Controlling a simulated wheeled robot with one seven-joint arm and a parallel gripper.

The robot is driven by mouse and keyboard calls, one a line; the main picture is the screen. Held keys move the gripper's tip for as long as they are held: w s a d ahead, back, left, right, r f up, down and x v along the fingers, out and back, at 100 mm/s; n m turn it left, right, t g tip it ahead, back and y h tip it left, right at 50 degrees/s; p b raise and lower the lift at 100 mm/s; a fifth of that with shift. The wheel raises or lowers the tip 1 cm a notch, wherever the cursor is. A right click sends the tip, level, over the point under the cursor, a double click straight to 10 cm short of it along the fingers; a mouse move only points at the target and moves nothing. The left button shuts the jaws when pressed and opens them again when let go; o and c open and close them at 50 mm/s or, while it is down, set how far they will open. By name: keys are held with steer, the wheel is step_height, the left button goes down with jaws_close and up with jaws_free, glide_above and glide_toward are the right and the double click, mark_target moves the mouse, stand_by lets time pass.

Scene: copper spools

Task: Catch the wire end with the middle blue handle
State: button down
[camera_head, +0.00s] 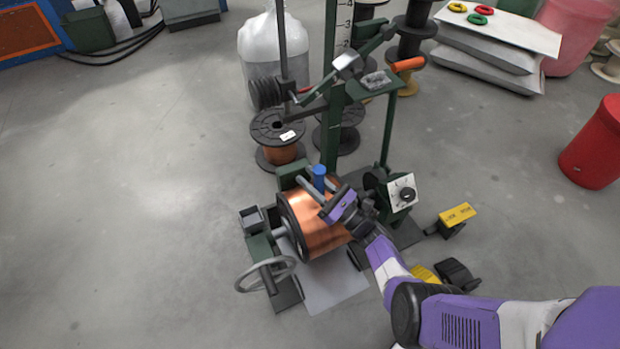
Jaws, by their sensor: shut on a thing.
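The blue handle (319,172) stands upright at the top of the winding machine's large copper spool (309,232). My gripper (317,181) reaches in from the lower right, with one grey finger on each side of the handle. It is shut on the blue handle. The spool lies on its side in the green machine frame, and my gripper and wrist cover part of its right side. The wire end is too small to make out. Only one blue handle shows.
A grey handwheel (266,274) is at the machine's left. A dial box (402,193) and a yellow pedal (457,214) are at its right. A green post (331,130) and a smaller copper spool (281,153) stand behind. The floor at left is clear.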

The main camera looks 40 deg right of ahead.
steer(key=shift+f, duration=0.1)
stand_by(0.3)
steer(key=shift+f+b, duration=1.65)
steer(key=shift+b, duration=0.05)
steer(key=shift+r, duration=0.1)
steer(key=shift+r+p, duration=2.05)
steer(key=shift+p, duration=0.05)
